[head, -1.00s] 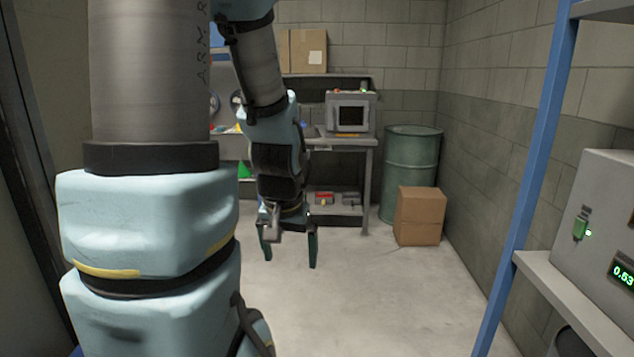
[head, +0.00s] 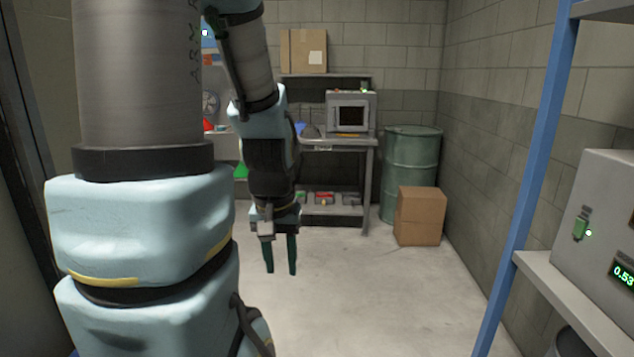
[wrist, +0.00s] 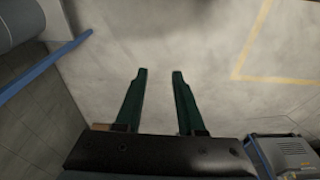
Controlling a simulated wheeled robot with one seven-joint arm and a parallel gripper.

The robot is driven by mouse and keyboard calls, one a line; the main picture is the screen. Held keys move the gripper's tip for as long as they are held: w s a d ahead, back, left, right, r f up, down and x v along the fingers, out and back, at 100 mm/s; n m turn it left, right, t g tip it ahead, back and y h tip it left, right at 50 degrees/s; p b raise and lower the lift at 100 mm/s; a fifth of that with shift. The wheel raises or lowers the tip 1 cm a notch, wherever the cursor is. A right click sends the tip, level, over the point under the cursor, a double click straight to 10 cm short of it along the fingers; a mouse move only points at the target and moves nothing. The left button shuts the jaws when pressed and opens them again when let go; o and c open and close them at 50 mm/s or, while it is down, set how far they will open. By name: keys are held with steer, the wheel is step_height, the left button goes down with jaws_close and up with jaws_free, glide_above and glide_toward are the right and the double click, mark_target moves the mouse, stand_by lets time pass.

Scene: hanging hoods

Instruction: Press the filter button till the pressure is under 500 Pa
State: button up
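A grey box (head: 597,255) stands on the shelf at the right edge of the head view, partly cut off. Its green-lit display (head: 624,275) reads 0.53, with any unit out of frame. A green switch (head: 580,225) with a small lit green light beside it is on the same face. I cannot tell whether this is the filter button; no label is readable. My gripper (head: 281,272) hangs fingers down in front of the workbench, far left of the box. In the wrist view, the two dark green fingers (wrist: 160,72) are apart with nothing between them.
A blue post (head: 528,180) stands between my gripper and the grey box, beside the shelf (head: 570,300). A cardboard box (head: 420,216) and a green drum (head: 411,165) stand by the right wall. The workbench (head: 367,185) is behind. The middle floor is clear.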

jaws_close()
stand_by(0.9)
